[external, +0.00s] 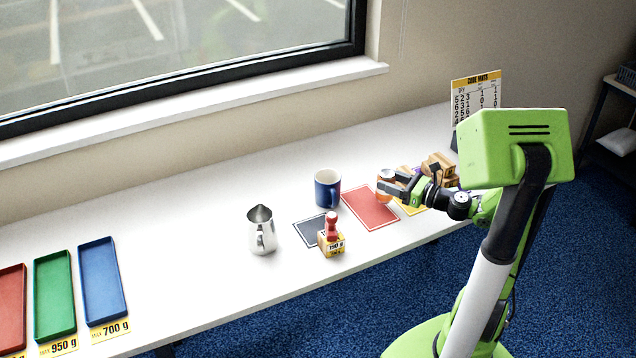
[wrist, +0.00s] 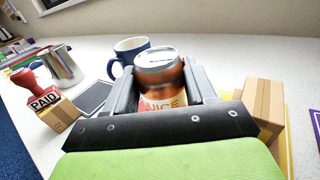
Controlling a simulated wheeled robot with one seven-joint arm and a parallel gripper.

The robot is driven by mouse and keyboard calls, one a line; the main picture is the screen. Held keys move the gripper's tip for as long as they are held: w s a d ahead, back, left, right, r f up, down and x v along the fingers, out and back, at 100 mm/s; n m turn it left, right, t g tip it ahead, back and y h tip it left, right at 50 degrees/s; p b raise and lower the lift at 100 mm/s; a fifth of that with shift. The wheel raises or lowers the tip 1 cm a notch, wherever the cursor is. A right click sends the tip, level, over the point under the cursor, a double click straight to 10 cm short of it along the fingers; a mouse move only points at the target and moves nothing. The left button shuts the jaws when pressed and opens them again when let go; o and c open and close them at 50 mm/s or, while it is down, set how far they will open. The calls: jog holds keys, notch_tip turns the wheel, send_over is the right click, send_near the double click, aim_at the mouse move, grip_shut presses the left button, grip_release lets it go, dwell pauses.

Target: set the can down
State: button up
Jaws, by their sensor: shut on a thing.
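In the external view the can (external: 384,187) is at the end of my gripper (external: 389,186), over the right end of the red mat (external: 368,208). I cannot tell whether its base touches the mat or hangs just above it; the fingers and palm hide its lower part in the wrist view.
A blue mug (external: 327,190), a dark mat (external: 311,231), a stamp on a small carton (external: 331,243) and a steel pitcher (external: 262,232) stand left. Small cartons (external: 438,167) and a yellow mat (external: 410,208) lie right. Coloured trays (external: 102,282) sit far left, with clear table between.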

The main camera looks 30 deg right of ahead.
notch_tip(320, 180, down, 3)
jog(key=shift+r+b, duration=0.2)
jog(key=shift+b, duration=0.15)
jog(key=shift+r, duration=0.15)
jog(key=o, duration=1)
